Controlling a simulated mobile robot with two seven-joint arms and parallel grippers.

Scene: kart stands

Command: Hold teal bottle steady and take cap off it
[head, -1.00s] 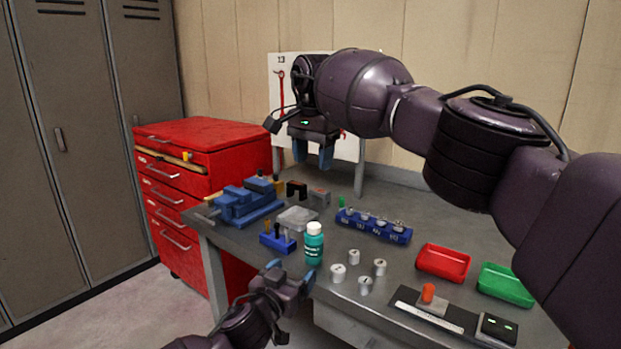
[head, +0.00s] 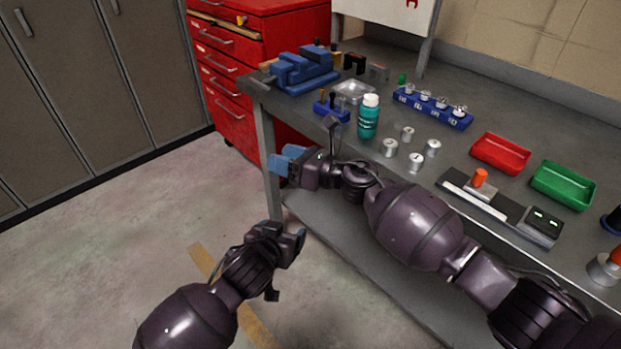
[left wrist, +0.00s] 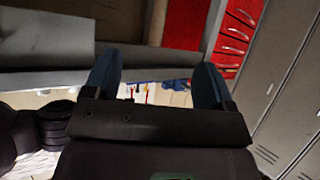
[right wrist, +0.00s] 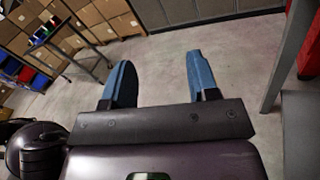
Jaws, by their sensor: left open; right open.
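The teal bottle (head: 368,119) stands upright on the grey workbench, with its white cap (head: 371,100) on top. My right gripper (head: 284,160) is open and empty, off the bench's front edge, to the left of the bottle and below it in the head view. My left gripper (head: 296,240) is open and empty, lower down over the floor in front of the bench. Open blue fingers also show in the left wrist view (left wrist: 156,88) and in the right wrist view (right wrist: 160,82). Neither gripper touches the bottle, and neither wrist view clearly shows it.
A blue tool holder (head: 332,111), a clear tray (head: 354,90) and a blue vise (head: 305,72) stand left of the bottle. Several small metal weights (head: 390,147) and a blue socket rail (head: 433,107) lie to its right. Red bin (head: 500,153) and green bin (head: 563,185) sit farther right.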

